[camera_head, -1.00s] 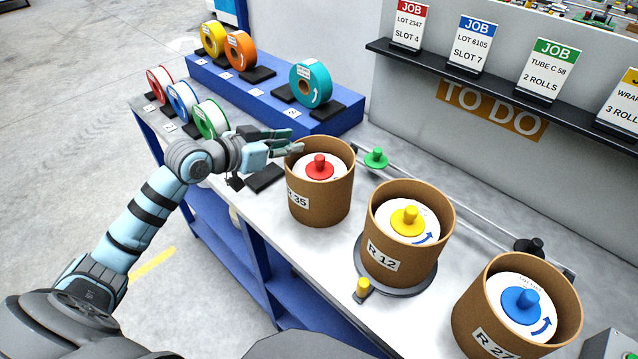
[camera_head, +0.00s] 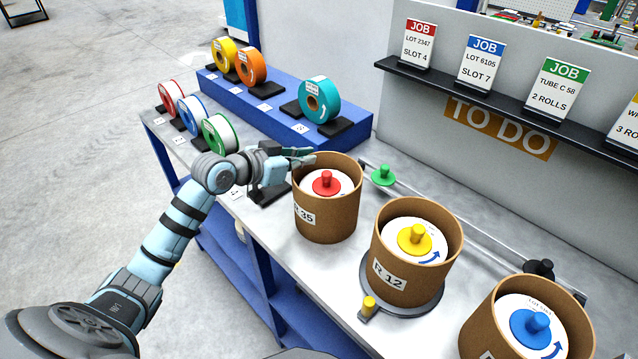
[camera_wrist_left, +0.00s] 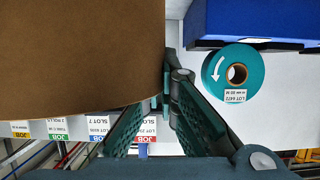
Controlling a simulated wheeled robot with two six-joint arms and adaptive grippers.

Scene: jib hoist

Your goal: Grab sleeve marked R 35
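The sleeve marked R 35 (camera_head: 328,222) is a brown open-topped cylinder standing upright on the bench, with a white roll and red knob (camera_head: 326,184) inside. My left gripper (camera_head: 302,157) is at its far-left rim, fingers pointing right and fingertips overlapping the rim in the head view. In the left wrist view the brown wall (camera_wrist_left: 80,60) fills the upper left. The two green fingers (camera_wrist_left: 162,95) are spread with a gap between them, beside the wall's edge. Whether they touch it I cannot tell. My right gripper is not in view.
Sleeve R 12 (camera_head: 400,275) with a yellow knob stands close to the right, and another sleeve (camera_head: 490,325) with a blue knob beyond. A green knob (camera_head: 383,175) is behind. Tape rolls, including a teal one (camera_head: 319,99), stand at the back left.

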